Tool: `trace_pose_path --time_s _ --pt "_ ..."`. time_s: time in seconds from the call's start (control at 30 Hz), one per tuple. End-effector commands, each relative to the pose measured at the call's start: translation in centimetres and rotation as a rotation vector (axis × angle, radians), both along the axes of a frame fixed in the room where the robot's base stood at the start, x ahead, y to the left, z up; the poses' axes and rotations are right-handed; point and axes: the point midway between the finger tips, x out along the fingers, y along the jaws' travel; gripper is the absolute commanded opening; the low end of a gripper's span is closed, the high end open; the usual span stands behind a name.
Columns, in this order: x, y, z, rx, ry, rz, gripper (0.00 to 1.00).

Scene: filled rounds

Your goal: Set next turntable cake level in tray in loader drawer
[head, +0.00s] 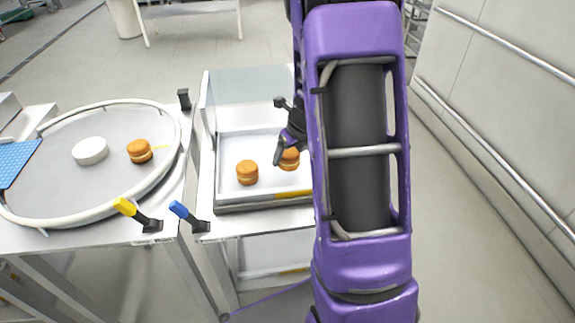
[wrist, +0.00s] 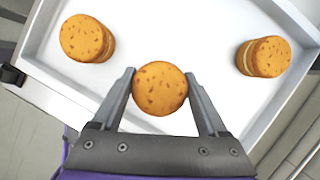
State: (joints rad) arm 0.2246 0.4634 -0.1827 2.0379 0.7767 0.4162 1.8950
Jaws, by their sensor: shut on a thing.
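My gripper (wrist: 160,76) is shut on a round orange-brown filled cake (wrist: 160,88), with a finger on each side; its speckled top faces the wrist camera and looks roughly level. In the head view the held cake (head: 289,160) is over the right part of the tray (head: 262,208), partly hidden by my arm. I cannot tell whether it touches the tray floor. Two other cakes stand in the tray in the wrist view, at left (wrist: 82,38) and right (wrist: 268,57). Another cake (head: 139,151) stands on the turntable (head: 100,177).
A white round hub (head: 90,151) and a blue grid mat (head: 17,163) are on the turntable. A yellow-handled lever (head: 125,207) and a blue-handled lever (head: 180,211) stick out at the front edges. The loader's clear panel (head: 250,98) rises behind the tray. A wall with rails is at right.

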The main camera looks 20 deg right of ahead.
Motion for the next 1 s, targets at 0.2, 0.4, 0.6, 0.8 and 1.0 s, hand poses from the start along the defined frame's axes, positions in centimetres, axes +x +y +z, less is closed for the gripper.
trace_pose_path --time_s 0.2,0.4,0.6,0.8,1.0 --pt "0.0 0.0 -3.2 0.001 0.002 -0.001 0.52" --pt "0.0 0.0 -3.2 -0.001 0.001 0.002 0.52" --pt "0.0 0.0 -3.5 -0.001 0.001 0.001 0.82" --pt "0.0 0.0 -3.4 0.0 0.001 0.001 1.0" --pt "0.0 0.0 -3.0 -0.001 0.0 0.002 1.0"
